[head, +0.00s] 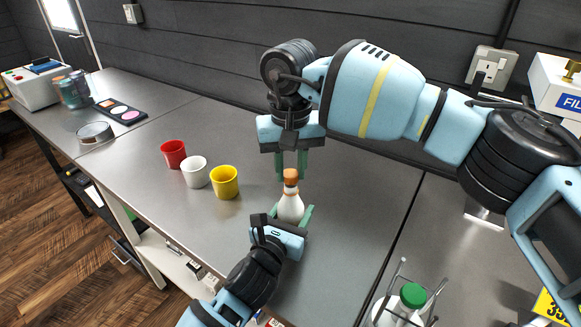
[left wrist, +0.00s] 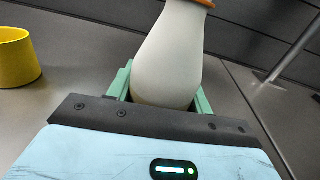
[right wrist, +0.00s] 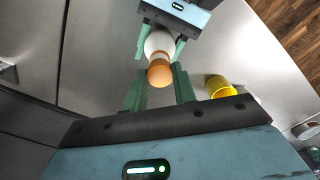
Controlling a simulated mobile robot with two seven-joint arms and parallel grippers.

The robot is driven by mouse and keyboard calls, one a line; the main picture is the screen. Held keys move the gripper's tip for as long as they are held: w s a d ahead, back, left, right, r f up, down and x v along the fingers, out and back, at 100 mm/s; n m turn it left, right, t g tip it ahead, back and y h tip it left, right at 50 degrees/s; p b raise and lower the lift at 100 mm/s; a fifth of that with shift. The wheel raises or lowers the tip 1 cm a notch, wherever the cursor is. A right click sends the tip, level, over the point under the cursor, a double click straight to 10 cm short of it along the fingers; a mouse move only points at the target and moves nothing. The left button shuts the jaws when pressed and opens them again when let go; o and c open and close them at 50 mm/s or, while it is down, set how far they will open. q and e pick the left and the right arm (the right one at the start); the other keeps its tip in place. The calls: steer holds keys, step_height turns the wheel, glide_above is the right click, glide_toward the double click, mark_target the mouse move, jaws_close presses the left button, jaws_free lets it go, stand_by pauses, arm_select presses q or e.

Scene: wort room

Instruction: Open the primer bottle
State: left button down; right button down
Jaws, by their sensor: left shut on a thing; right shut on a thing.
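The primer bottle (head: 290,206) is white with an orange cap (head: 291,176) and stands upright on the grey worktop. My left gripper (head: 292,214) is shut on the bottle's body from the front; the white body also fills the left wrist view (left wrist: 168,60) between its green fingers. My right gripper (head: 291,172) points down from above, its green fingers on either side of the cap. In the right wrist view the orange cap (right wrist: 159,72) shows between the fingertips, the bottle beneath it. The cap still sits on the bottle neck.
Red (head: 174,154), white (head: 195,172) and yellow (head: 225,182) cups stand left of the bottle. A wire rack (head: 377,309) holding a green-capped bottle (head: 412,296) stands at front right. A palette (head: 121,113) and a round dish (head: 95,133) lie far left. The worktop between cups and bottle is clear.

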mark_target(291, 173)
steer(key=shift+r, duration=2)
arm_select(q)
steer(key=c, duration=0.5)
jaws_free()
steer(key=shift+s, duration=0.1)
steer(key=v, duration=1.1)
steer(key=shift+f, duration=0.1)
arm_select(e)
steer(key=shift+w+f, duration=0.1)
steer(key=shift+f, duration=0.6)
arm_select(q)
steer(key=shift+s+a, duration=0.25)
steer(key=shift+s, duration=0.15)
arm_select(e)
steer(key=shift+f, duration=0.1)
